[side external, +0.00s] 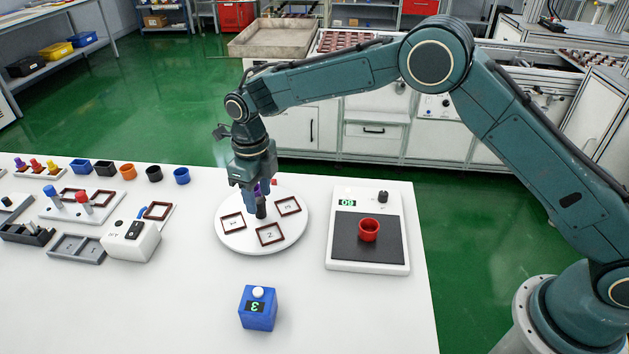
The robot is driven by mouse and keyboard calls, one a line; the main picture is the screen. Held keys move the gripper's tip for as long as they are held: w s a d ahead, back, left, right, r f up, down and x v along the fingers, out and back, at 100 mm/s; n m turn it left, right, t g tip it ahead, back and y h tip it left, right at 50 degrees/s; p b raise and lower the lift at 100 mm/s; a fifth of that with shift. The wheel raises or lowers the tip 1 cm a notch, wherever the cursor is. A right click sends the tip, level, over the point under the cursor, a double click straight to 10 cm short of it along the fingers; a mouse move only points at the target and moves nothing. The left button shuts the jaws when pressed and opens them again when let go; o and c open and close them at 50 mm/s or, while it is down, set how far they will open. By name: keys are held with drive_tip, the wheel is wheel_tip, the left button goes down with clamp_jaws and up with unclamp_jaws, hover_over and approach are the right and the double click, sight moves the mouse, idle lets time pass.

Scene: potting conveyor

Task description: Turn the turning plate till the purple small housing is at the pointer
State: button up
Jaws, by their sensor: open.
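The round white turning plate (245,244) lies on the white table, with dark red square frames on it marked with numbers. A black upright knob (261,210) stands near its middle. A small purple thing (264,187), likely the purple small housing, shows at the plate's back part, mostly hidden behind my gripper. A small red piece (274,182) at the plate's back edge may be the pointer. My gripper (257,204) points down over the plate, open, with its fingers close to the knob. I cannot tell if they touch it.
A white scale (368,262) with a red cup (369,230) stands to the right. A blue box (258,308) with a display and white button is in front. A white switch box (131,240), trays and coloured housings fill the left. The front table is mostly clear.

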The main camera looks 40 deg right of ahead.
sight(258, 201)
wheel_tip(258, 201, up, 11)
idle(0.4)
drive_tip(key=shift+a, duration=0.1)
drive_tip(key=c, duration=1)
drive_tip(key=shift+a+f+n, duration=0.1)
drive_tip(key=shift+n, duration=0.2)
drive_tip(key=s+a+f+n+t, duration=0.1)
drive_tip(key=a+f+n+t, duration=0.1)
drive_tip(key=n, duration=1.1)
drive_tip(key=s+a+f+n+t+h, duration=0.1)
drive_tip(key=a+n, duration=0.4)
drive_tip(key=n, duration=0.8)
drive_tip(key=shift+f+t, duration=0.6)
drive_tip(key=shift+f, duration=0.3)
drive_tip(key=shift+s+a, duration=0.1)
